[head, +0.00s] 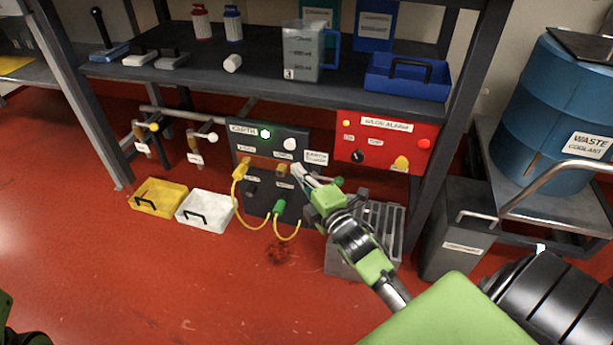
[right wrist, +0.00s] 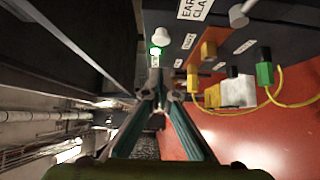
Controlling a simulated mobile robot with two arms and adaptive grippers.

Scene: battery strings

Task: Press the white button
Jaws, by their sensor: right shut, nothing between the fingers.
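The white button (head: 290,144) is a round white cap on the upper right of the dark panel (head: 245,152) under the bench. A lit lamp (head: 265,133) is left of it, with a green glow. In the right wrist view a pale round cap, likely the button (right wrist: 161,36), sits just beyond the glowing lamp (right wrist: 155,50). My right gripper (head: 299,172) is shut and empty, in front of the panel's right half, below the button in the head view. Its fingertips (right wrist: 155,74) point toward the lamp and button; contact cannot be judged.
Yellow (head: 142,206) and white (head: 202,222) trays lie left.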

